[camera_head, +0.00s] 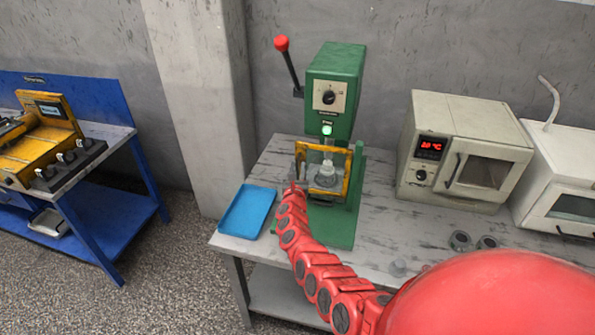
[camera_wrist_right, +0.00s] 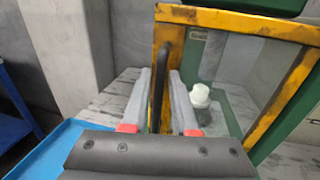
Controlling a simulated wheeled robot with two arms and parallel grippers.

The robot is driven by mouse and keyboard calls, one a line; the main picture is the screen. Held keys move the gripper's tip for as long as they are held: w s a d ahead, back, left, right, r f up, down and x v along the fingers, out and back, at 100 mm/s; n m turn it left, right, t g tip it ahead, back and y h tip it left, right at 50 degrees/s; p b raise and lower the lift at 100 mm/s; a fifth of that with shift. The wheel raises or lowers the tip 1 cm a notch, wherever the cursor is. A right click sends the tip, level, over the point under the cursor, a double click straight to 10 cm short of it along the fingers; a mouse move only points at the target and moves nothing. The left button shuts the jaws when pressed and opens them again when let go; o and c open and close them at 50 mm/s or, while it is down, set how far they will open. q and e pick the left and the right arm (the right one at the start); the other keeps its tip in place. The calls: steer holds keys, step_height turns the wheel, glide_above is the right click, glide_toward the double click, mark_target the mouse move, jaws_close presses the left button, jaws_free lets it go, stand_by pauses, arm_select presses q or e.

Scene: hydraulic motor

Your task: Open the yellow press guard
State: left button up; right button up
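The yellow press guard (camera_head: 345,172) is a yellow frame with a clear pane on the front of the green press (camera_head: 337,75). It looks closed in front of a small white part (camera_head: 327,170). In the right wrist view, the guard (camera_wrist_right: 240,22) fills the upper right, with a black upright handle (camera_wrist_right: 158,90) on its left post. My right gripper (camera_head: 291,187) is at the guard's left edge. Its two grey fingers (camera_wrist_right: 162,88) stand either side of the handle, apart, with narrow gaps showing. The white part (camera_wrist_right: 199,96) shows behind the pane. My left gripper is not in view.
A blue tray (camera_head: 248,211) lies on the worktable left of the press. A beige oven (camera_head: 465,150) with a red display stands to the right. A lever with a red knob (camera_head: 282,43) sticks out at the press's upper left. A blue bench (camera_head: 105,205) stands far left.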

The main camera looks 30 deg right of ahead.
stand_by(0.3)
jaws_close()
stand_by(1.3)
